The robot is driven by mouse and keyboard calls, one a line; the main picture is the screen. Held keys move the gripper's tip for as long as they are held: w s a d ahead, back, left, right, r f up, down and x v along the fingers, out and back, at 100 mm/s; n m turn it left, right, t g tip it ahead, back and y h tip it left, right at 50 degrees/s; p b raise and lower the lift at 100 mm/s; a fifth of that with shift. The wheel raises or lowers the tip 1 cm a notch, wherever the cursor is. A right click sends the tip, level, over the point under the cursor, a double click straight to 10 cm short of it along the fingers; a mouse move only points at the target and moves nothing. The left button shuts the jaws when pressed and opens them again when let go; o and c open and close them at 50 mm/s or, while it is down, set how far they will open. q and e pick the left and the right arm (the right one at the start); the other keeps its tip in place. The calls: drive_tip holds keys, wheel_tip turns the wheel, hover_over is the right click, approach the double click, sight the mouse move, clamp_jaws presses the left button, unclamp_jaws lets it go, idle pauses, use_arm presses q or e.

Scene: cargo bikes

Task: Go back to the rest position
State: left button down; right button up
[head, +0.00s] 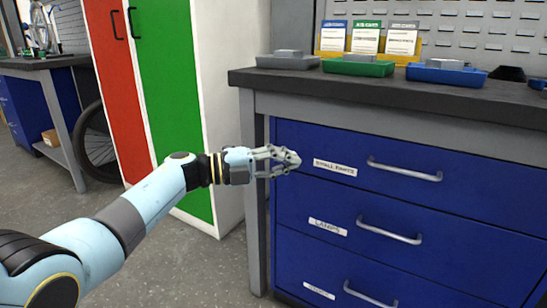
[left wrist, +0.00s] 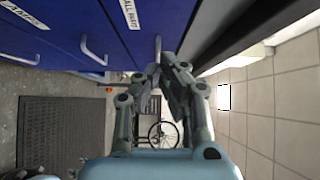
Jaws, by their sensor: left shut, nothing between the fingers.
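My left gripper (head: 290,160) is shut and empty. In the head view it reaches in from the left and hangs in front of the left part of the top blue drawer (head: 405,188), close to its "SMALL PARTS" label. The drawer's bar handle (head: 404,170) is to the right of the fingertips, apart from them in this view. In the left wrist view the fingers (left wrist: 168,75) come together near the drawer fronts (left wrist: 90,25). My right gripper is not in view.
The workbench (head: 350,85) carries a grey tray (head: 287,62), a green tray (head: 357,68) and a blue tray (head: 446,75). All drawers look closed. A red and green cabinet (head: 170,80) stands left of the bench. Open floor (head: 200,265) lies below my left arm.

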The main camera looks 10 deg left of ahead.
use_arm(q)
drive_tip(key=s+a+f+n+t+y, duration=0.25)
drive_tip(key=s+f+n, duration=0.35)
drive_tip(key=s+f, duration=0.9)
drive_tip(key=s+a+f+n+y, duration=1.2)
drive_tip(key=s+a+f+n, duration=0.2)
drive_tip(key=s+f+n, duration=0.15)
drive_tip(key=s+a+f+n+g+y, duration=0.1)
drive_tip(key=s+a+f+n+g, duration=0.2)
drive_tip(key=s, duration=0.4)
drive_tip(key=s+a+f+n+g+y, duration=0.1)
drive_tip(key=s+f+n+g+y, duration=0.1)
drive_tip(key=s+f, duration=0.35)
drive_tip(key=s+r+n+g+p, duration=0.1)
drive_tip(key=s+n+g+p, duration=0.1)
drive_tip(key=s+p, duration=0.5)
drive_tip(key=s+d+r+n+g+p, duration=0.1)
drive_tip(key=s+g+p, duration=0.2)
drive_tip(key=s+p, duration=0.4)
drive_tip(key=s, duration=0.8)
drive_tip(key=shift+s+r+n+h, duration=0.25)
drive_tip(key=shift+n+h, duration=0.1)
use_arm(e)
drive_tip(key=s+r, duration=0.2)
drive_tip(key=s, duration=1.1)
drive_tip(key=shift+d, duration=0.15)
use_arm(q)
drive_tip(key=shift+d, duration=0.1)
